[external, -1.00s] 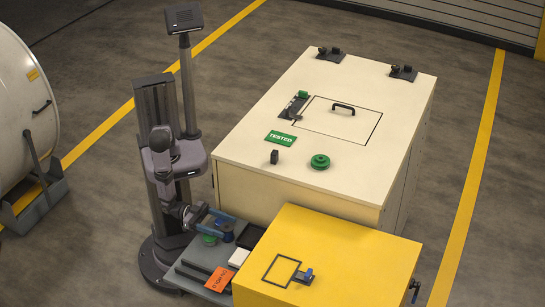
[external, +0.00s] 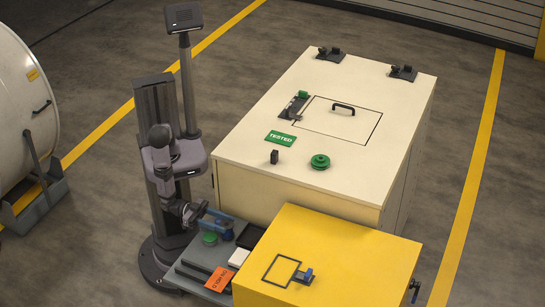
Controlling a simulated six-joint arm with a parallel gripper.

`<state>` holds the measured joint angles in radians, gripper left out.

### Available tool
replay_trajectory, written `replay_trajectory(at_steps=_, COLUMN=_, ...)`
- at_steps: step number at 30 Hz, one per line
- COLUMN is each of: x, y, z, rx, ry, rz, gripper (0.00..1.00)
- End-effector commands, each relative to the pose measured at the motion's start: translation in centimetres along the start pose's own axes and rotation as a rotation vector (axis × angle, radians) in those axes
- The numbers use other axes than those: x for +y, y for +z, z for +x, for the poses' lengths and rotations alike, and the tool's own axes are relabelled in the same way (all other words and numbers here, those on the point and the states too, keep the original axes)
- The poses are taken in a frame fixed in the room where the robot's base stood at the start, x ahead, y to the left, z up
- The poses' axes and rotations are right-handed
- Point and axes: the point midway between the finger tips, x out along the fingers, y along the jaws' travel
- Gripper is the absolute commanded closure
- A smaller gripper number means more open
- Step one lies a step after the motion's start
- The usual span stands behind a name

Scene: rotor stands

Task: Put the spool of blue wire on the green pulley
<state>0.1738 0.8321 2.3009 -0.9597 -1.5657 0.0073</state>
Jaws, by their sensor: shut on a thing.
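The spool of blue wire (external: 227,235) is small in the picture, above my dark equipment deck beside the yellow cabinet. My gripper (external: 224,229) is shut on it, low in front of my column. The fingers partly hide the spool, and I cannot tell whether it still touches the deck. The green pulley (external: 320,162) is a round stepped green piece on top of the cream cabinet, near its front edge. It is bare on top and well apart from my gripper, up and to the right.
A round green piece (external: 209,239) lies on the deck beside the blue spool, near a dark tray (external: 250,236), a white block (external: 238,257) and an orange tag (external: 219,279). The cream cabinet top (external: 255,120) carries a black block (external: 274,157) and a green TESTED sign (external: 280,138).

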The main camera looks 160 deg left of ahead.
Motion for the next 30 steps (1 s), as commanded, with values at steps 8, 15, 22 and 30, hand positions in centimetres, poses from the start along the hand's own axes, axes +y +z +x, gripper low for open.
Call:
replay_trajectory(at_steps=8, x=0.0, y=-4.1, z=0.0, rx=0.004, ry=0.0, rz=-0.005, gripper=0.89)
replay_trajectory(at_steps=15, x=0.0, y=-7.4, z=0.0, rx=0.004, ry=-0.001, rz=-0.004, gripper=0.89)
replay_trajectory(at_steps=22, x=0.0, y=-8.6, z=0.0, rx=0.001, ry=0.0, rz=-0.002, gripper=0.89)
replay_trajectory(at_steps=30, x=0.0, y=-8.9, z=0.0, rx=0.002, ry=0.0, rz=-0.001, gripper=0.89)
